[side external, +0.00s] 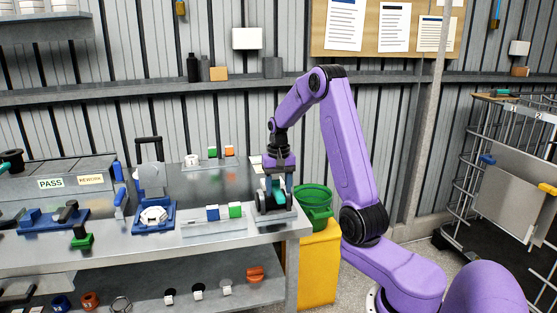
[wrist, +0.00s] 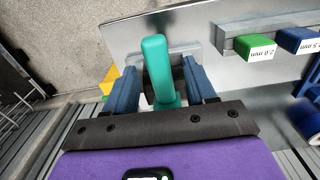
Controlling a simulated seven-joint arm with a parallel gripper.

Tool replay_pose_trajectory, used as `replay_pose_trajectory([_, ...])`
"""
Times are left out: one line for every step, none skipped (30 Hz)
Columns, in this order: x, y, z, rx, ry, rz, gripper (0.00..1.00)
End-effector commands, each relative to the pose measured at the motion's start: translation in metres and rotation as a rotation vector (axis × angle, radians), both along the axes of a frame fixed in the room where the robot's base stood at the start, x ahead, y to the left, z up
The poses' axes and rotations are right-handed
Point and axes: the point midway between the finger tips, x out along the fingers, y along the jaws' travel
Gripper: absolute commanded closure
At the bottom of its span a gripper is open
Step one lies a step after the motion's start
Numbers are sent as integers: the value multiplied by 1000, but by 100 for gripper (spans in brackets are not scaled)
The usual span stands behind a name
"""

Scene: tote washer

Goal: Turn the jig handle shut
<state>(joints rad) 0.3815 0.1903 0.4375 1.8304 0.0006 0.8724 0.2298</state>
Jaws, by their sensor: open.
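The jig handle is a teal bar (wrist: 156,68) on a grey jig, seen in the wrist view between my two blue-padded fingers. My gripper (wrist: 157,75) is open around the handle, with a narrow gap showing on each side. In the side external view, my gripper (side external: 273,188) points down over the grey jig (side external: 275,215) at the bench's right end. A small part of the teal handle (side external: 276,196) shows there, and my fingers hide the rest. I cannot tell the handle's exact angle relative to its shut position.
A rack with a green block (wrist: 254,47) and a blue block (wrist: 297,39) stands beside the jig. A blue fixture (side external: 154,224) is farther left on the bench. A green bin (side external: 314,200) on a yellow stand (side external: 319,265) is just past the bench's right edge.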

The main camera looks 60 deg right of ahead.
Motion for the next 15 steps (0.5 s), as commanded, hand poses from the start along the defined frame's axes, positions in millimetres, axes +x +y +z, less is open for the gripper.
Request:
replay_pose_trajectory([1,-1,9,-4,-5,0,45])
replay_pose_trajectory([1,0,15,-4,-6,0,45])
replay_pose_trajectory([1,0,23,-4,-5,0,45])
replay_pose_trajectory([1,-1,29,-4,-6,0,45])
replay_pose_trajectory([1,-1,36,-4,-7,0,45])
replay_pose_trajectory([1,0,44,-4,-6,0,45])
replay_pose_trajectory([1,0,51,-4,-6,0,45])
replay_pose_trajectory([1,0,57,-4,-6,0,45])
replay_pose_trajectory([1,0,65,-4,-6,0,45])
replay_pose_trajectory([1,0,72,-4,-6,0,45])
replay_pose_trajectory([0,0,78,-4,-6,0,45])
replay_pose_trajectory([1,0,87,-3,-6,-1,45])
replay_pose_trajectory([1,0,93,-4,-6,-1,45])
replay_pose_trajectory([1,0,99,-4,-6,-1,45])
replay_pose_trajectory([0,0,108,-4,-6,-1,45])
